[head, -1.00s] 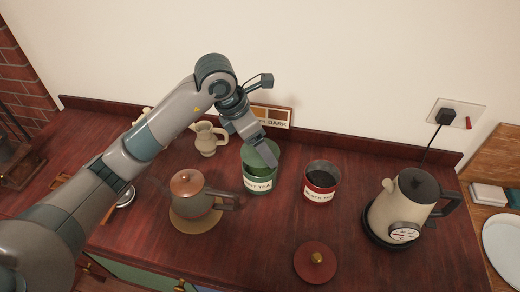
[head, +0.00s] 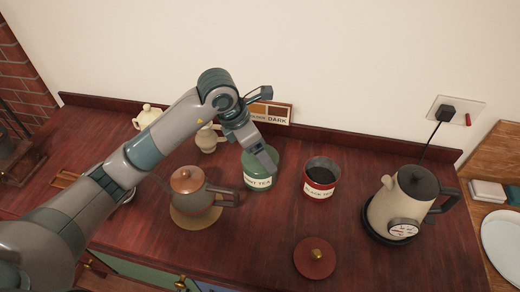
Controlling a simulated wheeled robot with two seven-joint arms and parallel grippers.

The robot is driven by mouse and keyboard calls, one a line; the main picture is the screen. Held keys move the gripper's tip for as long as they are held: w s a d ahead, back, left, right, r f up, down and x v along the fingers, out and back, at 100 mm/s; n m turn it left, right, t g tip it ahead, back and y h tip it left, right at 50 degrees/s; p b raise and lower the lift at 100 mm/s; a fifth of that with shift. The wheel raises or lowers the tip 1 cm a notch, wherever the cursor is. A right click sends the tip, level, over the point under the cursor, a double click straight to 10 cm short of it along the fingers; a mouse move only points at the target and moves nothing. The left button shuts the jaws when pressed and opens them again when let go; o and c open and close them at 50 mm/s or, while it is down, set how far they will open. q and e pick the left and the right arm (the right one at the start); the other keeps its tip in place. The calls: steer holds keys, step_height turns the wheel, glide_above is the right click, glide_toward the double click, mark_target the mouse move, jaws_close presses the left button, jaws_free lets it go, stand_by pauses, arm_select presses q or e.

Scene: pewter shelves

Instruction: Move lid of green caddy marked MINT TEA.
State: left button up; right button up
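The green caddy (head: 257,184) stands upright on the dark red counter, its white label partly readable as "...NT TEA". Its green top (head: 252,158) is partly covered by my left gripper (head: 267,163), so I cannot tell the lid's knob or its exact seating. My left arm comes in from the left and the gripper points down over the caddy's top, at or very near it. The fingers overlap in this view, so I cannot tell if they are open or shut on the lid. My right gripper is not in view.
A red caddy marked BLACK TEA (head: 319,185) stands open to the right; a red lid (head: 315,258) lies in front. A copper-topped teapot (head: 189,193) is at left, a cream jug (head: 207,139) behind, a kettle (head: 394,210) at right. Counter between the red lid and teapot is clear.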

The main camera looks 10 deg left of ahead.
mark_target(249, 160)
arm_select(q)
steer(key=shift+f, duration=0.2)
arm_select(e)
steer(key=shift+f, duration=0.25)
arm_select(q)
steer(key=o, duration=1)
steer(key=shift+o, duration=0.2)
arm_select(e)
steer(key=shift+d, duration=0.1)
arm_select(q)
steer(key=shift+r, duration=0.1)
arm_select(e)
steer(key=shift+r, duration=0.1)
arm_select(q)
steer(key=shift+r+p, duration=0.6)
steer(key=b+v, duration=0.4)
steer(key=v, duration=0.8)
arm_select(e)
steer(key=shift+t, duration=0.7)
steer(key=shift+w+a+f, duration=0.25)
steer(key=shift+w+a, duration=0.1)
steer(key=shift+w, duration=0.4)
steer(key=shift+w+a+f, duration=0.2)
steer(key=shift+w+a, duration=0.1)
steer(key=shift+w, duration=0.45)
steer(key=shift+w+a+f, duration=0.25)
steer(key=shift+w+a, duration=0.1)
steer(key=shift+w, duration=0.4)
